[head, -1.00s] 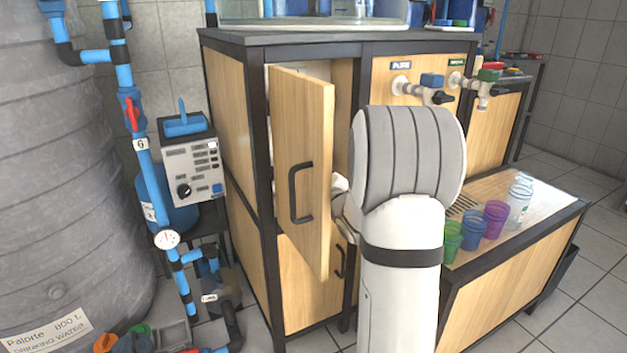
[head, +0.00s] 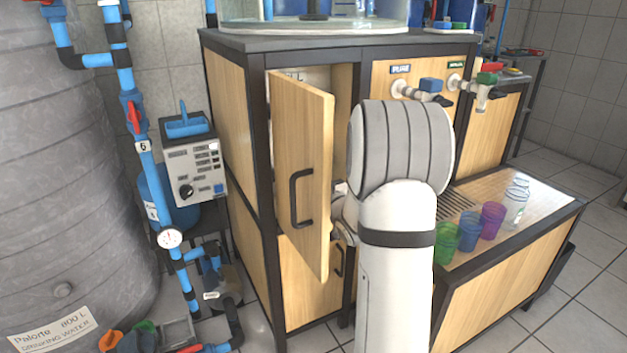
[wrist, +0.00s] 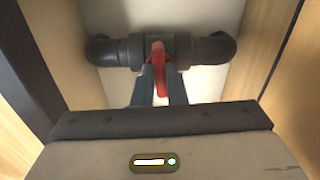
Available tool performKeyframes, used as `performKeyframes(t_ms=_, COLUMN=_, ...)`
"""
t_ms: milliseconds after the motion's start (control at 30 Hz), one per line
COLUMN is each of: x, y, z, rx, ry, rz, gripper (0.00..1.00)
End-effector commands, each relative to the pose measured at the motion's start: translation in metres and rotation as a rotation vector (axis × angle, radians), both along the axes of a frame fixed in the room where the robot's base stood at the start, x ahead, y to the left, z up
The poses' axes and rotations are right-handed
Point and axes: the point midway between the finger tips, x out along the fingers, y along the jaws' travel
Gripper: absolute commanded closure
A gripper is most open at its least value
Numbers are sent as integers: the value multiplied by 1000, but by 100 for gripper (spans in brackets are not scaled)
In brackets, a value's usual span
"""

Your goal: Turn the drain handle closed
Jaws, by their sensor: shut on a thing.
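The drain handle (wrist: 158,62) is a red lever on a dark grey valve and pipe (wrist: 125,52) inside the cabinet, seen in the wrist view. It points toward my wrist, roughly square to the pipe in the picture. My gripper (wrist: 159,80) has its two dark fingers on either side of the red handle and is shut on it. In the head view, my arm reaches in behind the half-open wooden cabinet door (head: 305,180). The handle and my fingertips are hidden there.
The open door with its black pull (head: 299,197) stands just left of my arm. Dark frame posts and wooden walls flank the valve closely in the wrist view. Several coloured cups (head: 467,234) stand on the low counter at right. A grey tank (head: 60,200) fills the left.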

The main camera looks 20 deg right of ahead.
Motion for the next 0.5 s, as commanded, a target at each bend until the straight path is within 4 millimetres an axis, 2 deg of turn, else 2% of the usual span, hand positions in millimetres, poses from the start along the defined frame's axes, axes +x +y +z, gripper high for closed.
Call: performKeyframes(t_ms=500, x=0, y=0, z=1, rx=75, ry=0, rz=1, gripper=100)
